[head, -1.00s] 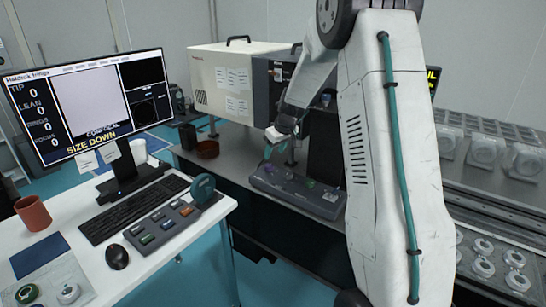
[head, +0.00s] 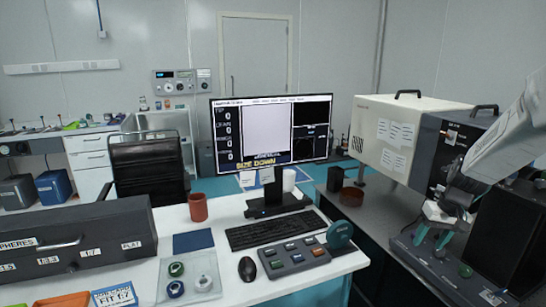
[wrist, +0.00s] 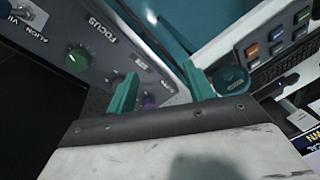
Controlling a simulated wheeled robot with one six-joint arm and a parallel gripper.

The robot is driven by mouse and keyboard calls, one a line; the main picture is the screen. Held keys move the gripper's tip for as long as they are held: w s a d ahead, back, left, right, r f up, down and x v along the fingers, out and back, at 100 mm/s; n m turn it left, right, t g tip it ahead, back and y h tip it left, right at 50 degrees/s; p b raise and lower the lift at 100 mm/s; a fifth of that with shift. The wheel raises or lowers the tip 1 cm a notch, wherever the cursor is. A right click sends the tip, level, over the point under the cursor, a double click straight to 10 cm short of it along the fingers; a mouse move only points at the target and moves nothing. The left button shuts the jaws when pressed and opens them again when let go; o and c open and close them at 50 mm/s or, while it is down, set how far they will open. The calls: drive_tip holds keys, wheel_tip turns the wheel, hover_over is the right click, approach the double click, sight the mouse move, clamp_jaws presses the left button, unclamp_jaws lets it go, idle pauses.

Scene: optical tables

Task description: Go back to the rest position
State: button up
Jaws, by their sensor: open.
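My gripper (head: 434,239) is at the right of the head view, in front of the cream-and-dark instrument. Its two green fingers are apart with nothing between them. In the wrist view the open fingers (wrist: 162,92) hang over the edge of a grey control panel (wrist: 95,50). A dark teal round knob (wrist: 231,80) shows beyond the right finger. I cannot tell whether the fingers touch anything.
A white desk (head: 318,277) holds a monitor (head: 265,130), keyboard (head: 275,230), mouse (head: 247,269), button box (head: 293,258) and red-brown cup (head: 198,207). A brown bowl (head: 352,196) sits on the instrument table. A black chair (head: 148,165) stands behind the desk.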

drive_tip(key=s+a+r, duration=0.4)
drive_tip(key=s+a, duration=0.1)
drive_tip(key=s, duration=0.5)
drive_tip(key=s+a+r+h, duration=0.1)
drive_tip(key=s+a+r, duration=0.4)
drive_tip(key=s, duration=0.6)
drive_tip(key=s+a+r+n, duration=0.1)
drive_tip(key=s+a+r, duration=0.4)
drive_tip(key=s, duration=0.5)
drive_tip(key=shift+s+a+r+h, duration=0.15)
drive_tip(key=shift+s+a+h, duration=0.25)
drive_tip(key=shift+a, duration=0.55)
